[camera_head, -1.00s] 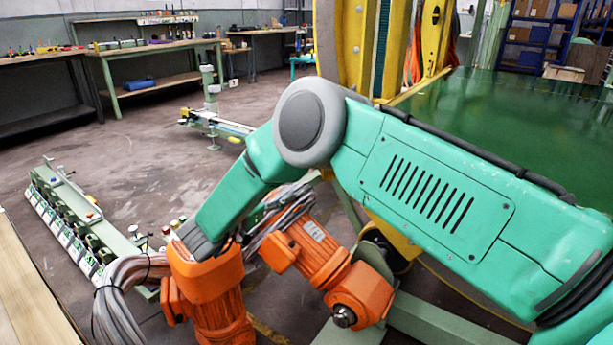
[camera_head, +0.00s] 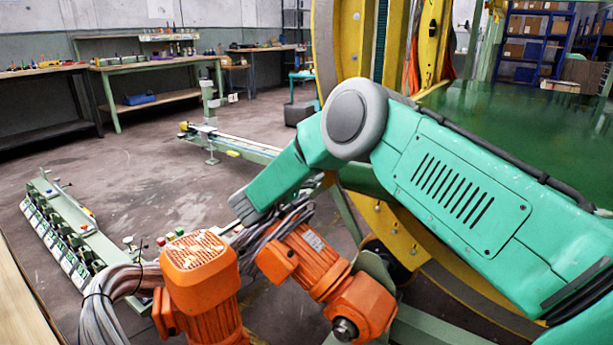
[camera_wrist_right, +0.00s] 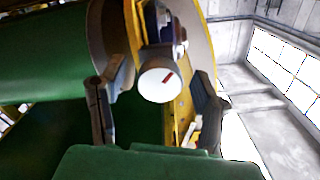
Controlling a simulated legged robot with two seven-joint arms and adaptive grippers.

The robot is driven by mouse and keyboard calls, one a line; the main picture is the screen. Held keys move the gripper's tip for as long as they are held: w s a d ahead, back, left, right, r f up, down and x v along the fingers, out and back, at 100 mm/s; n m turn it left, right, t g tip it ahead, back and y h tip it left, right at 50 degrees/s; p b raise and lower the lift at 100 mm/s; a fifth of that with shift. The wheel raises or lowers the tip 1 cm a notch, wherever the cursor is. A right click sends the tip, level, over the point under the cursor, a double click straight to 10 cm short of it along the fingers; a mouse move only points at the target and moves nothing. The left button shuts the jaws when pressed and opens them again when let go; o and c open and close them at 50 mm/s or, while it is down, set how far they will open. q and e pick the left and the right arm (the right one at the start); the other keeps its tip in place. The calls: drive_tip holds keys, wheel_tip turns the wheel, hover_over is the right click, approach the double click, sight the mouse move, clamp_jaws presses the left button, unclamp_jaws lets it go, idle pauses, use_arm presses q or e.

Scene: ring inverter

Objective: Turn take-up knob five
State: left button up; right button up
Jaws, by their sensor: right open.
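A white round knob (camera_wrist_right: 160,84) with a red mark on its face shows in the right wrist view, in front of darker hardware and a yellow frame. My right gripper (camera_wrist_right: 157,112) is open, one dark finger to the left of the knob and one to the right. No contact with the knob is visible. I cannot read a number on it or tell whether it is knob five. In the head view my right arm (camera_head: 460,185) reaches in from the right, ending in a grey tip above the orange motors. My left gripper is not in view.
Two orange motors (camera_head: 202,285) (camera_head: 325,285) with grey cable bundles stand low in front. A long green unit with several white-faced heads (camera_head: 65,235) lies on the floor at left. The yellow ring frame (camera_head: 345,45) stands behind my arm. Open floor (camera_head: 150,185) lies toward the workbenches.

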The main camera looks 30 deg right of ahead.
drive_tip(key=shift+d, duration=0.1)
drive_tip(key=c, duration=1.2)
drive_tip(key=shift+o, duration=0.2)
